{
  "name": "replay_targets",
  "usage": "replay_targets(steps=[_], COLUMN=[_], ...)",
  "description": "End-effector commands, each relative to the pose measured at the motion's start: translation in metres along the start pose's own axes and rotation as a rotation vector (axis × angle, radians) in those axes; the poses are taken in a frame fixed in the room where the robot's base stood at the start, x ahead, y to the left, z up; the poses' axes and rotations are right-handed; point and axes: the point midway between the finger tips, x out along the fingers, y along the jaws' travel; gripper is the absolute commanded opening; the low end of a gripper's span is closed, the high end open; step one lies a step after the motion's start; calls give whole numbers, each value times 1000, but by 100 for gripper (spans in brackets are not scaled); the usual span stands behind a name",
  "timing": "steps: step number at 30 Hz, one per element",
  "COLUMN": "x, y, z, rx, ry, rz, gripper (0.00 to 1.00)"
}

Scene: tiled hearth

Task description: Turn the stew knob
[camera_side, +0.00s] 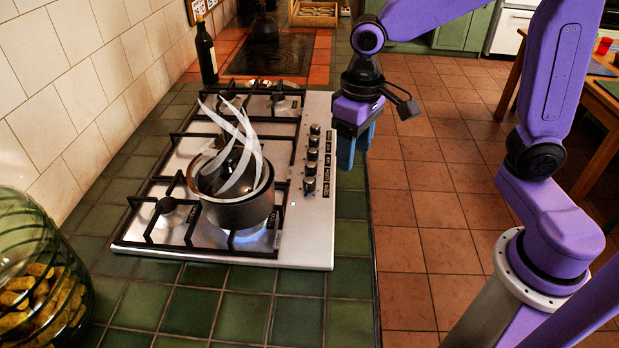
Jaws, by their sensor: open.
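Several black knobs (311,168) stand in a row along the right side of a steel gas hob (300,240). Each has a small black label beside it; the lettering is too small to read, so I cannot tell which knob is the stew one. A dark pot (235,213) sits on the near burner, with white steam-like ribbons rising from it and a blue flame under it. My gripper (354,152) is open and empty, its blue fingers pointing down to the right of the knob row, apart from the knobs.
A dark bottle (205,52) stands by the tiled wall behind the hob. A green glass jar (38,275) with yellowish pieces is at the near left. Green counter tiles (240,318) in front of the hob are clear. A wooden table (600,95) stands at the right.

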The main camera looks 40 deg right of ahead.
Motion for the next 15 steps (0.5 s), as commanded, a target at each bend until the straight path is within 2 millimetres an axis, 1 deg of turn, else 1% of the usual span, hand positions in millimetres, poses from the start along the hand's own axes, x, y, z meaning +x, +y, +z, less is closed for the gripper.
replay_targets(steps=[1, 3, 6, 9, 12, 15], x=[3, 6, 12, 18, 24, 28], y=[4, 11, 24, 39, 53, 63], z=[-20, -45, -78, -106, -127, -139], rx=[79, 189, 342, 482, 591, 663], ry=[-4, -4, -7, -8, -9, -9], rz=[2, 4, 6, 8, 9, 10], gripper=[61, 61, 61, 61, 61, 61])
